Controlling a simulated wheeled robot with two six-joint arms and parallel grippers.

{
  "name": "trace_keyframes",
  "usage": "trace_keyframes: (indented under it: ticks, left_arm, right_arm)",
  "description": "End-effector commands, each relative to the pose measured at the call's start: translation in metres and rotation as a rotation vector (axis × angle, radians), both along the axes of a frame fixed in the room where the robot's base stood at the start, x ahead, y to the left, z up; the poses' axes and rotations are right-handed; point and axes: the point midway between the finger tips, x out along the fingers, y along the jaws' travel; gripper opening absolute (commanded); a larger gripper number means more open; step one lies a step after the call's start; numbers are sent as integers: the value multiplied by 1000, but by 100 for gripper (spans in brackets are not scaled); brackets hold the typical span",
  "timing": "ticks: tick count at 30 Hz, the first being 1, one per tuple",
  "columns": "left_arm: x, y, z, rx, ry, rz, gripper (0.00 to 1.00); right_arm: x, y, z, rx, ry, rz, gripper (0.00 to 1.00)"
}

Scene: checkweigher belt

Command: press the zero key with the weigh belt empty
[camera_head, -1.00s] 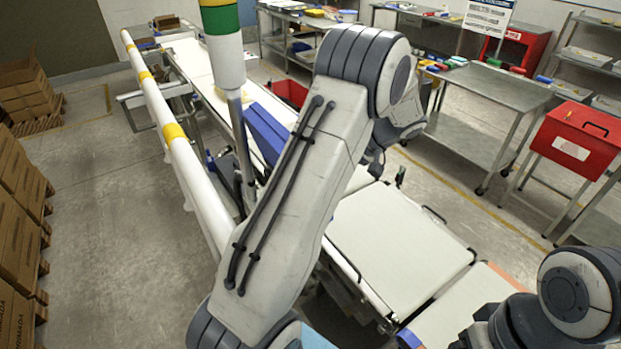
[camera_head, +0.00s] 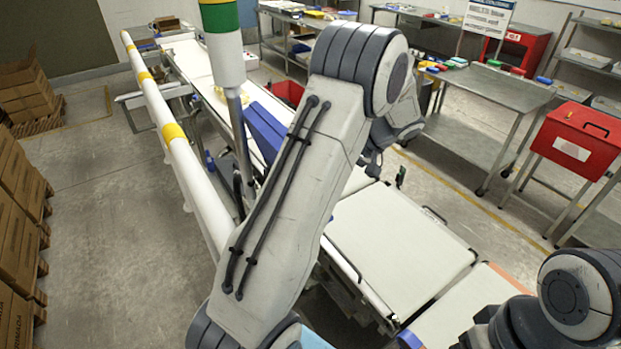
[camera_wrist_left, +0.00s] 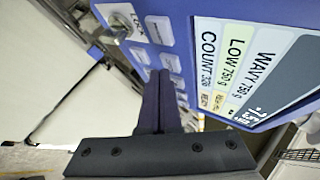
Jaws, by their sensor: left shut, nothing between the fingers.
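In the left wrist view, a blue control panel (camera_wrist_left: 180,15) has several pale keys, such as an upper key (camera_wrist_left: 158,30) and a lower key (camera_wrist_left: 170,62). Their labels are too small to read, so I cannot tell which is the zero key. The left arm hides this gripper in the head view. The white belt surface (camera_head: 400,250), seemingly the weigh belt, is bare where visible. My right gripper is out of view.
A white guard rail (camera_head: 180,150) with yellow bands and a light pole (camera_head: 222,45) stand left of the arm. A blue housing (camera_head: 266,130) is beside the conveyor. A red box (camera_head: 580,138) and steel table (camera_head: 490,85) stand right. Cartons (camera_head: 20,210) are far left.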

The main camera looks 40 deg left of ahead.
Motion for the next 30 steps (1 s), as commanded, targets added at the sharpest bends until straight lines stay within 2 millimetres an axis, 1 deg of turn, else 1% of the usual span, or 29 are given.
trace_keyframes:
  ticks: [22, 30]
  left_arm:
    - [-8, 3, -3, 0, 0, 0, 0]
    - [-8, 3, -2, 0, 1, 1, 0]
  right_arm:
    - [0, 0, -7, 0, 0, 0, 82]
    - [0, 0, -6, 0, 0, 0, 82]
